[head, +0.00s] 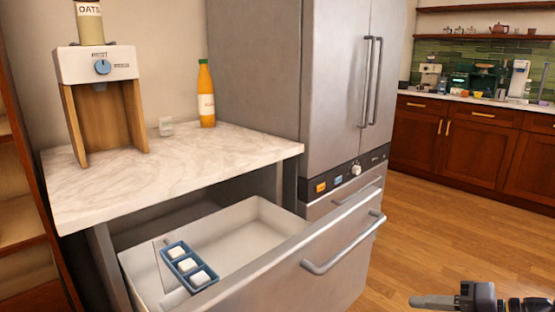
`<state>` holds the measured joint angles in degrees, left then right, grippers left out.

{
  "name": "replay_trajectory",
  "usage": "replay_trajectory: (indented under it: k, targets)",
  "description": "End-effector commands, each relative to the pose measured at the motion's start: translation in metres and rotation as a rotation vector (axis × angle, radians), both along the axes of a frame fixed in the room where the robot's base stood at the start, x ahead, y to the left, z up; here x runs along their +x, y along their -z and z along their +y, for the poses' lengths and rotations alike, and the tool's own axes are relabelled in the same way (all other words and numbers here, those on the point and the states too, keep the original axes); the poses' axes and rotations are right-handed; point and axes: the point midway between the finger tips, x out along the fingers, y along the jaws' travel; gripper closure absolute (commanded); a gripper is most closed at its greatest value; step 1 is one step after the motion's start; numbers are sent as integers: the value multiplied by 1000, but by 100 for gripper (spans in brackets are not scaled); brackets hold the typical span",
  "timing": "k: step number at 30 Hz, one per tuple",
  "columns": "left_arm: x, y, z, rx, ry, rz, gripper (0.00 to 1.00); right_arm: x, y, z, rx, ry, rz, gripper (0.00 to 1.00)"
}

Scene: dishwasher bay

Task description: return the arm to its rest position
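My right gripper (445,301) shows only in part at the bottom right corner, with a grey finger pointing left. It is apart from the drawer and appears empty of any visible thing. The frame edge cuts it off, so I cannot tell whether it is open or shut. My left gripper is not in view.
Wooden floor (440,235) is clear at right.

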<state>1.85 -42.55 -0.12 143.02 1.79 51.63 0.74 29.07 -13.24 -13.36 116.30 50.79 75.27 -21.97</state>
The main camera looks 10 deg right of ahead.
Motion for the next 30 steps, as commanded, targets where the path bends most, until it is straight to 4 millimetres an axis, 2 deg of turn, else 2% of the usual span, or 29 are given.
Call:
replay_trajectory:
  k: [1, 3, 9, 14, 19, 20, 21, 26, 30]
  targets:
    - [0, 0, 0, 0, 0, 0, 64, -8, 3, 15, -34, -35, 14, 66]
    - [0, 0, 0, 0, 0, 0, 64, -20, 11, 33, -94, -78, 42, 66]
    - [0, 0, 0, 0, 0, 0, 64, -62, 42, 77, -337, -201, 87, 66]
    - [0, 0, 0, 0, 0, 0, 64, -92, 69, 94, -576, -267, 56, 66]
    - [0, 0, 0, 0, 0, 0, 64, -110, 92, 97, -821, -299, -39, 66]
    - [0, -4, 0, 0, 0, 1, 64, -112, 90, 97, -853, -300, -56, 66]
    - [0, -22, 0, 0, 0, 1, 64, -110, 71, 96, -839, -294, -42, 66]
    - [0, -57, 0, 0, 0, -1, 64, -110, 37, 95, -834, -293, -37, 66]
    - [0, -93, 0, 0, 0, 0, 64, -110, 0, 95, -833, -294, -36, 66]
